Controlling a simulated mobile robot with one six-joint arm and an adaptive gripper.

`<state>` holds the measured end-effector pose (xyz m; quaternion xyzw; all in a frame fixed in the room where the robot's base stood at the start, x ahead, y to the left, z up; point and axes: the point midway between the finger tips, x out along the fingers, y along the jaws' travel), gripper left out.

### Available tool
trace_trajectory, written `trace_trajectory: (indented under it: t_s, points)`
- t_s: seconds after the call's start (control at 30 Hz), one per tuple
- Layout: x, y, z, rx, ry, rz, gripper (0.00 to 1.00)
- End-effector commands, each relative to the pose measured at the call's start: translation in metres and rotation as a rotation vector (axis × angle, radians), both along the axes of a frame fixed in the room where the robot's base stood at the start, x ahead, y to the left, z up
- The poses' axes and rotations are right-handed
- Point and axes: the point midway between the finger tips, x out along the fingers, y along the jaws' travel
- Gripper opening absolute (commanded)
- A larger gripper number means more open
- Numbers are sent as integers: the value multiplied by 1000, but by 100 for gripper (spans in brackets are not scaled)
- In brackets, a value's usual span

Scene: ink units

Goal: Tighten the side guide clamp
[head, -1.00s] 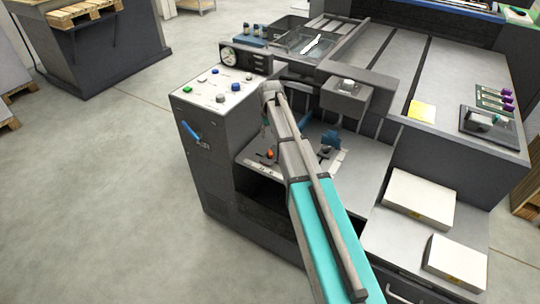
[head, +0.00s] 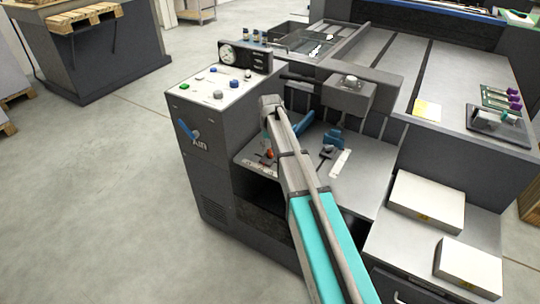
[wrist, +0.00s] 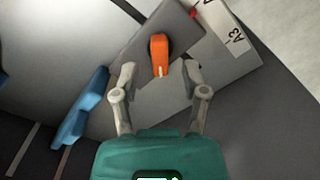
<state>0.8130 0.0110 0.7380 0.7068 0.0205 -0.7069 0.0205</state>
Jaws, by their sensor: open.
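A blue side guide (wrist: 80,108) is left of the gripper. In the head view the orange lever (head: 268,153) is a small spot beside my arm, on the machine's feed table. A blue guide piece (head: 333,139) with a dark knob is to the right of my arm. My gripper is mostly hidden behind my arm there.
A scale strip marked A3 (wrist: 236,40) lies near the lever. The control panel (head: 218,88) with coloured buttons rises left of the arm. A dark block (head: 350,92) overhangs the table behind. White boxes (head: 427,201) stand on the right.

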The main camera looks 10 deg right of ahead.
Motion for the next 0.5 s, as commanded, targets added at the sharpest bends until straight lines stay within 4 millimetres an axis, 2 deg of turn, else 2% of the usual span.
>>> trace_trajectory:
  t_s: [0.03, 0.2, 0.5]
  points:
    - [0, 0, -8, 0, 0, 0, 57]
    - [0, 0, -17, 0, 0, 0, 57]
    - [0, 0, -22, 0, 0, 0, 57]
